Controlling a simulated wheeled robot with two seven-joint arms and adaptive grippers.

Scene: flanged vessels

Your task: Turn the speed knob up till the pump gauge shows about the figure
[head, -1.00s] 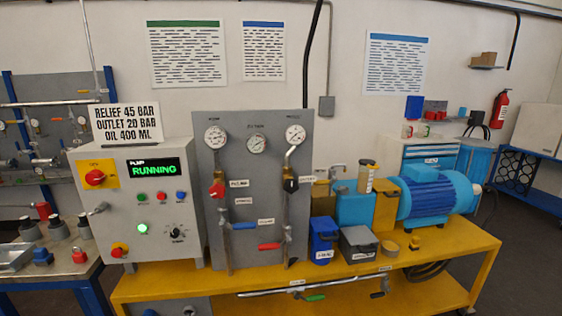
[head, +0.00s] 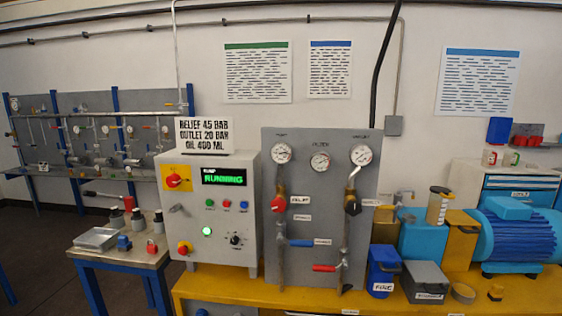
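The control box (head: 222,195) stands on the yellow bench with a green display reading RUNNING. The black speed knob (head: 236,240) sits at the box's lower right, beside a lit green lamp (head: 207,231). The grey gauge panel (head: 320,190) stands to its right. The pump gauge (head: 281,153) is the leftmost of three dials; its needle is too small to read. A sign (head: 204,134) on the box reads RELIEF 45 BAR, OUTLET 20 BAR, OIL 400 ML. Neither gripper is in view.
A red rotary switch (head: 174,180) and a red stop button (head: 184,248) are on the box. A side table (head: 120,252) with small parts stands left. Bins and a blue motor (head: 512,235) stand right.

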